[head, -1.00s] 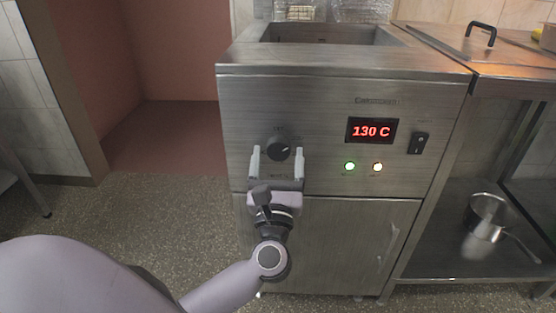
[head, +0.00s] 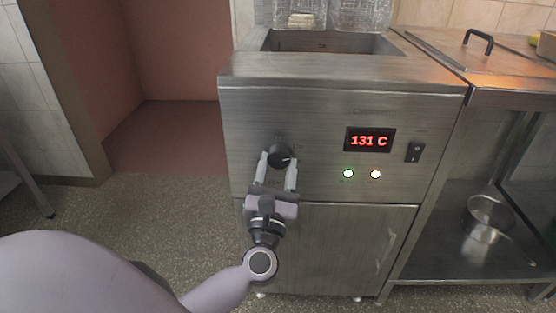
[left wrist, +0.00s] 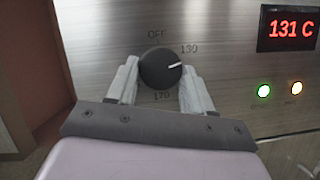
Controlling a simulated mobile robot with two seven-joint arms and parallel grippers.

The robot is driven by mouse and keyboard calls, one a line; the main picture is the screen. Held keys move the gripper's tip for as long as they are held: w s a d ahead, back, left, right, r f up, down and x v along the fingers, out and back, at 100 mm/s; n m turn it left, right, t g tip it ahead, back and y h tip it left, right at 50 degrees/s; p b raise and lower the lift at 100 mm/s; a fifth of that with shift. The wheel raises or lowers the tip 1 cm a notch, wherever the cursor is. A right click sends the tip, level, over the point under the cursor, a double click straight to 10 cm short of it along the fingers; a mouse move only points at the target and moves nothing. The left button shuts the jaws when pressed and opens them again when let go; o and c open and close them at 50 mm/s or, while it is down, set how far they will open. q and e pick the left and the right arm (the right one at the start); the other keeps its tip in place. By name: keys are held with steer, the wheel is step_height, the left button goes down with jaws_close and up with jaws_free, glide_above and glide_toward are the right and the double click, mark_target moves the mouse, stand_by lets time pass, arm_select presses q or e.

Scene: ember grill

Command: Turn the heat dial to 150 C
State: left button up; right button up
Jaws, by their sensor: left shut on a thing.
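The heat dial (head: 279,154) is a round black knob on the steel front panel; it also shows in the left wrist view (left wrist: 158,70). Its white mark points right and slightly up, just past the 130 label (left wrist: 189,48). OFF is printed above the dial and 170 below it. My left gripper (head: 278,163) is shut on the dial, one pale finger on each side, as the left wrist view (left wrist: 160,84) shows. The red display (head: 369,140) reads 131 C. My right gripper is not in view.
A black rocker switch (head: 415,152) sits right of the display. Below the display are a lit green lamp (head: 348,174) and a lit pale orange lamp (head: 376,174). A steel pot (head: 487,216) stands on the shelf at right. Open floor lies at left.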

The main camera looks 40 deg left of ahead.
arm_select(q)
steer(key=shift+s+r+m+h+p, duration=0.1)
steer(key=shift+r+m+h+p, duration=0.15)
steer(key=shift+m+h+p, duration=0.4)
steer(key=shift+a+m+p, duration=0.1)
steer(key=shift+m+p, duration=0.3)
steer(key=shift+m, duration=0.35)
steer(key=m+h+p, duration=0.1)
steer(key=m+p, duration=0.2)
steer(key=m+h+p, duration=0.2)
steer(key=shift+s+a+r+m+p, duration=0.1)
steer(key=shift+a+r+m+p, duration=0.05)
steer(key=shift+m+p, duration=0.25)
steer(key=shift+m+h+p, duration=0.25)
steer(key=shift+m+p, duration=0.15)
steer(key=shift+p, duration=0.05)
steer(key=shift+m+h+p, duration=0.4)
steer(key=shift+m+p, duration=1)
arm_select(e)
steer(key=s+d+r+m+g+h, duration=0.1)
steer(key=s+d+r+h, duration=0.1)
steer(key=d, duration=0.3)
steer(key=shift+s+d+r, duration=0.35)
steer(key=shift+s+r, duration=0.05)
arm_select(q)
steer(key=shift+f, duration=0.2)
steer(key=o, duration=1)
